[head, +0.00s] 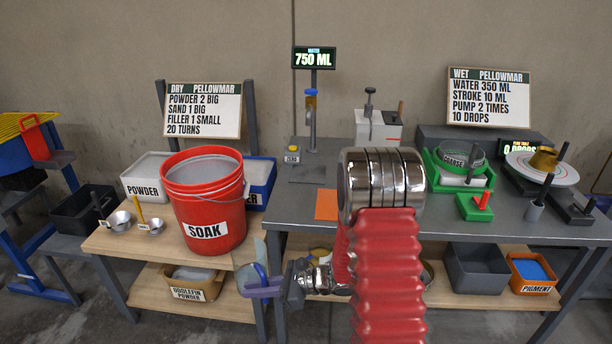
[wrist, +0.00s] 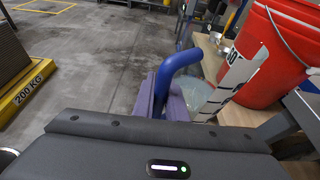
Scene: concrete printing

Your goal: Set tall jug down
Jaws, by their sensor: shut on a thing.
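The tall jug shows in the wrist view as a clear body (wrist: 208,97) with a white measuring scale and a thick blue handle (wrist: 178,62). My gripper (wrist: 165,103) has purple fingers shut on the blue handle. In the head view my gripper (head: 262,287) is in front of the wooden bench's right end, low and below the bench top. The jug (head: 246,275) is beside it there, small and partly hidden by the fingers. The jug's base and contents cannot be made out.
A red SOAK bucket (head: 207,205) stands on the wooden bench (head: 130,243), close to the jug in the wrist view. The grey table (head: 285,208) holds a scale plate (head: 307,174), orange mat (head: 326,204) and green COARSE sieve (head: 460,160). Floor lies open left in the wrist view.

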